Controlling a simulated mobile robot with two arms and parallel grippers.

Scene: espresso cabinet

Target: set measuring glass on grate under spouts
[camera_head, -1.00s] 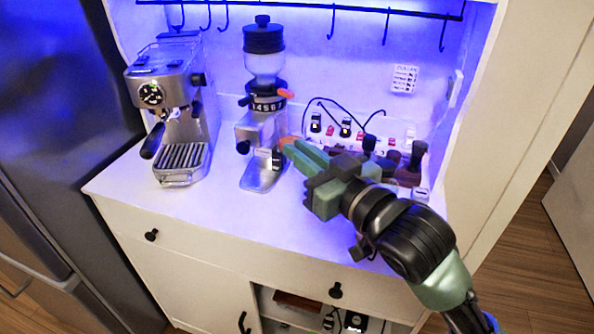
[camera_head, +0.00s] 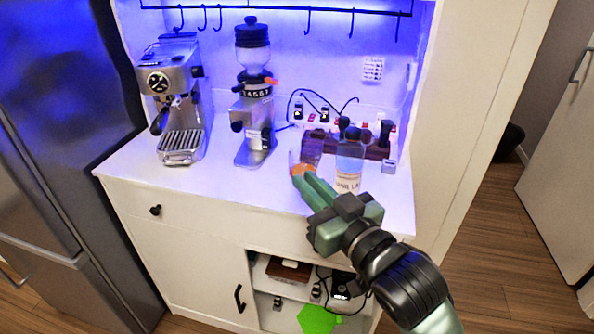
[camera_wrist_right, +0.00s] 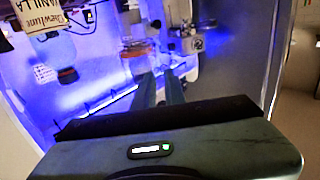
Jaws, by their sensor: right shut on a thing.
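My right gripper (camera_head: 305,179) is shut on what looks like the measuring glass (camera_head: 303,154), a small clear vessel with orange near its bottom. It is over the counter, right of the grinder, and I cannot tell whether it touches the surface. The fingers also show in the right wrist view (camera_wrist_right: 160,88), but the held glass is unclear there. The espresso machine (camera_head: 168,82) stands at the back left of the counter. Its slatted grate (camera_head: 182,143) lies bare under the spouts, well left of my gripper. My left gripper is not in view.
The grinder (camera_head: 252,110) stands between the machine and my gripper. A clear labelled bottle (camera_head: 348,168) stands close to its right, with a wooden rack (camera_head: 376,152) behind. The counter front (camera_head: 220,185) is clear. Hooks hang from a rail (camera_head: 290,9) above.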

